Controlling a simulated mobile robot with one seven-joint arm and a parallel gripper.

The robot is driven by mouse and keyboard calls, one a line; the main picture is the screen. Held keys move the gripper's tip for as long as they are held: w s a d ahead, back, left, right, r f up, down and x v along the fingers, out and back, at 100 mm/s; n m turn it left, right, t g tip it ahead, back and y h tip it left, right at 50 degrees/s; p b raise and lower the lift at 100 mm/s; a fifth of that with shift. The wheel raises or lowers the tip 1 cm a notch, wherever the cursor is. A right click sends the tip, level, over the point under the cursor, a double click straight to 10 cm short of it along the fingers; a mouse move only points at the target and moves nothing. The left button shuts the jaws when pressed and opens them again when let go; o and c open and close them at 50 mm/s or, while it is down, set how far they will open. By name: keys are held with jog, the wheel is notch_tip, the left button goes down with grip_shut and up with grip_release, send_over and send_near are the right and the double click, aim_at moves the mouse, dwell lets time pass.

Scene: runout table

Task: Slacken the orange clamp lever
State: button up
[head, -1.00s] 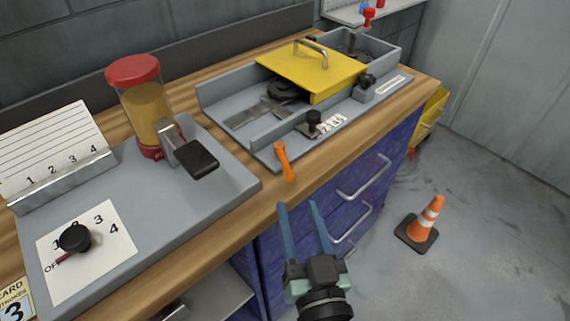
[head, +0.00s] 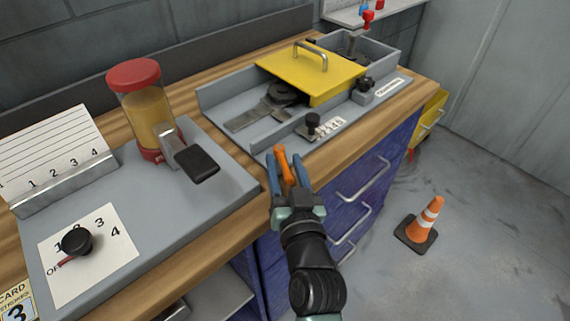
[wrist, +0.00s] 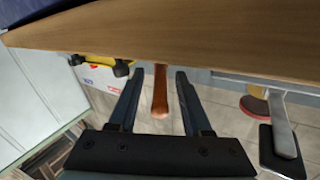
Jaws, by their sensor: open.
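The orange clamp lever (head: 285,164) stands at the front edge of the grey machine tray, over the wooden bench edge. It also shows in the wrist view (wrist: 160,92), pointing out between the fingers. My gripper (head: 286,158) is open, with one blue finger on each side of the lever. In the wrist view (wrist: 160,75) a gap shows between the lever and both fingers. The lower part of the lever is partly hidden by my gripper in the head view.
A dispenser with a red lid (head: 133,72) and black paddle (head: 197,164) stands left. Blue drawers (head: 350,185) lie below the bench. An orange cone (head: 428,215) stands on open floor.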

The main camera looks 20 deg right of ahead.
grip_shut()
dwell(1.4)
